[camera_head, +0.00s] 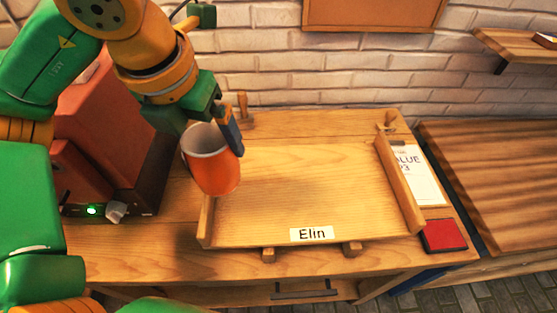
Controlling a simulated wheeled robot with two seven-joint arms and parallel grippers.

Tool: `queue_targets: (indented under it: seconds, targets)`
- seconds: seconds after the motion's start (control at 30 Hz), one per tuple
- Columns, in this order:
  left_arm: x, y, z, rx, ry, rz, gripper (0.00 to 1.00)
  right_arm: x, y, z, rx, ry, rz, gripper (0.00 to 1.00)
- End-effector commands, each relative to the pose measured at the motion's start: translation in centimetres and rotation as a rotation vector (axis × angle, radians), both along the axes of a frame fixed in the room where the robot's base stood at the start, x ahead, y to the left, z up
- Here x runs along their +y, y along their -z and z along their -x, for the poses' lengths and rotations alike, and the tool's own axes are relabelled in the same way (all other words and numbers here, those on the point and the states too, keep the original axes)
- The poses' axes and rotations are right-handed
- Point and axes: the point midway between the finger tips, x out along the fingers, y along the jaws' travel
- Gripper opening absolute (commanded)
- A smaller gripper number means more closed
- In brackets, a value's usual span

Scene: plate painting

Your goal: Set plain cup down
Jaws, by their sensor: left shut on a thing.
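The plain orange cup (212,170) has a white inside and a pale rim. It is held tilted above the left side of a wooden tray (310,190) labelled "Elin". My left gripper (225,130) comes in from the upper left and is shut on the cup at its rim side. The cup hides part of the tray's left wall. A gap under the cup cannot be judged exactly. My right gripper is not in view.
A reddish machine (105,130) with a green light stands left of the tray. A red pad (443,236) and a paper card (420,175) lie to the right. The tray's middle is clear. A brick wall (270,65) stands behind the table.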

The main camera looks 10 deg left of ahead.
Motion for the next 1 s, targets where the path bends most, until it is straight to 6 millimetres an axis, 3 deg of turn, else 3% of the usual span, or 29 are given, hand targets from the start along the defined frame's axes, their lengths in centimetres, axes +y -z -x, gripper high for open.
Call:
queue_targets:
  seconds: [0.1, 0.2, 0.43, 0.6, 0.93, 0.97, 1.0]
  targets:
    - [-2.7, 1.5, -2.6, 0.009, 0.004, -0.001, 0.0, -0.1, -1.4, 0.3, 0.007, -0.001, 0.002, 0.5]
    - [-3.9, 3.9, -4.0, 0.007, 0.001, -0.001, 0.0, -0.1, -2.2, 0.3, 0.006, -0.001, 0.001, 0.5]
    - [-5.7, 7.1, -5.8, 0.004, 0.002, -0.001, 0.0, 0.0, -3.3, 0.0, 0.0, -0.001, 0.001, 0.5]
    - [-5.5, 9.8, -5.8, 0.002, 0.0, -0.001, 0.0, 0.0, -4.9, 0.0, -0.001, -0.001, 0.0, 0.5]
    - [-5.5, 10.6, -5.8, -0.001, 0.0, 0.001, 0.0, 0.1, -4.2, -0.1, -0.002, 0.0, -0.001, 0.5]
    - [-5.5, 10.5, -5.8, 0.0, 0.0, 0.0, 1.0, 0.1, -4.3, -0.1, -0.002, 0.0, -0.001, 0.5]
    - [-5.5, 10.4, -5.8, 0.0, 0.0, 0.0, 1.0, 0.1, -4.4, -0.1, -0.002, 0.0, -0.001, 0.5]
